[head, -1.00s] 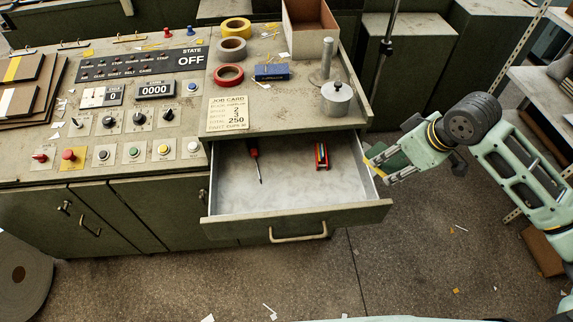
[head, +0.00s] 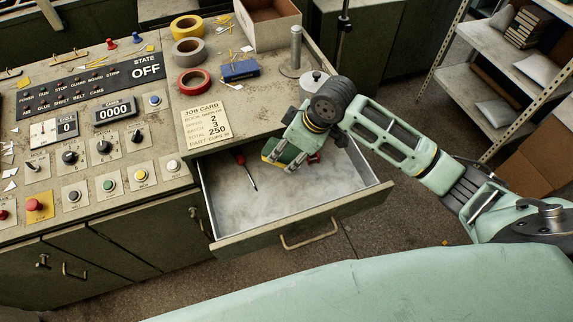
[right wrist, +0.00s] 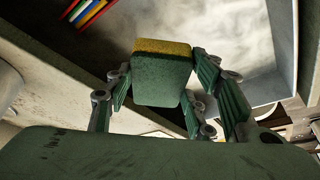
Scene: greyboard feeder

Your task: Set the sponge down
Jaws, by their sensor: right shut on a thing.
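The sponge (right wrist: 161,78), green with a yellow layer, is held between the fingers of my right gripper in the right wrist view. In the head view my right gripper (head: 284,160) is over the back part of the open drawer (head: 262,238), with a bit of yellow and green showing at its fingertips. The drawer's pale floor shows beyond the sponge in the right wrist view, and the sponge looks clear of it. My left gripper is not in view.
A red-handled screwdriver (head: 246,171) lies in the drawer. A striped, multicoloured item (right wrist: 88,12) lies there too, mostly hidden by my gripper in the head view. The drawer's front half is clear. A metal pot (head: 314,80) stands on the counter behind.

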